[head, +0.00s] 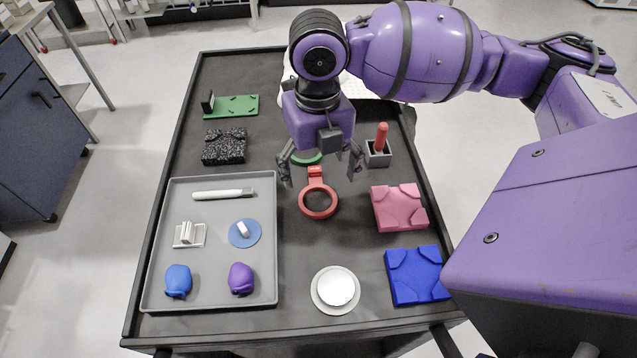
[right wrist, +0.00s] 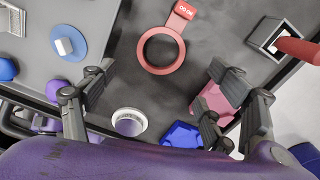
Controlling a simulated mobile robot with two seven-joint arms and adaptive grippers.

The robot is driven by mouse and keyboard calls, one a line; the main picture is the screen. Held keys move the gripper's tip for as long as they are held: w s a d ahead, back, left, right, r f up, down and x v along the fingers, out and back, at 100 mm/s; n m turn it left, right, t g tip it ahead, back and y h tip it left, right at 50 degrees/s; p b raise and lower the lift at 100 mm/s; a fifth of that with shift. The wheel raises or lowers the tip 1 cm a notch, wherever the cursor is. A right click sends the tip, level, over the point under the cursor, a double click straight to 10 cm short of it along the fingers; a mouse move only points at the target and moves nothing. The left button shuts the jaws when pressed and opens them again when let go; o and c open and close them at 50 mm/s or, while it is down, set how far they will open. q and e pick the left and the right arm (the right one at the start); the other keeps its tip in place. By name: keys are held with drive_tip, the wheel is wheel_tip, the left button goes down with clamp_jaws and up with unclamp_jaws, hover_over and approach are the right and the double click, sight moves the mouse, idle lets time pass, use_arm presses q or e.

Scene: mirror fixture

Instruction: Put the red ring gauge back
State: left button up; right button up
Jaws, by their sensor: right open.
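The red ring gauge (head: 318,214) lies flat on the dark table top, its short red handle pointing to the back. It also shows in the right wrist view (right wrist: 160,72), with light marks on its handle. My right gripper (head: 320,180) points down above the ring's handle, fingers spread apart, with nothing between them. In the right wrist view the two fingers (right wrist: 165,88) stand wide apart and the ring lies beyond them. How high the fingertips are above the ring is hard to tell. My left gripper is not in view.
A green round thing (head: 308,160) is partly hidden behind my gripper. A grey block (head: 377,158) holding a red handle stands right of it. Pink (head: 399,207) and blue (head: 417,275) blocks lie at right. A grey tray (head: 214,282) with several items is at left.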

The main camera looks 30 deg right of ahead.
drive_tip(key=shift+r, duration=2)
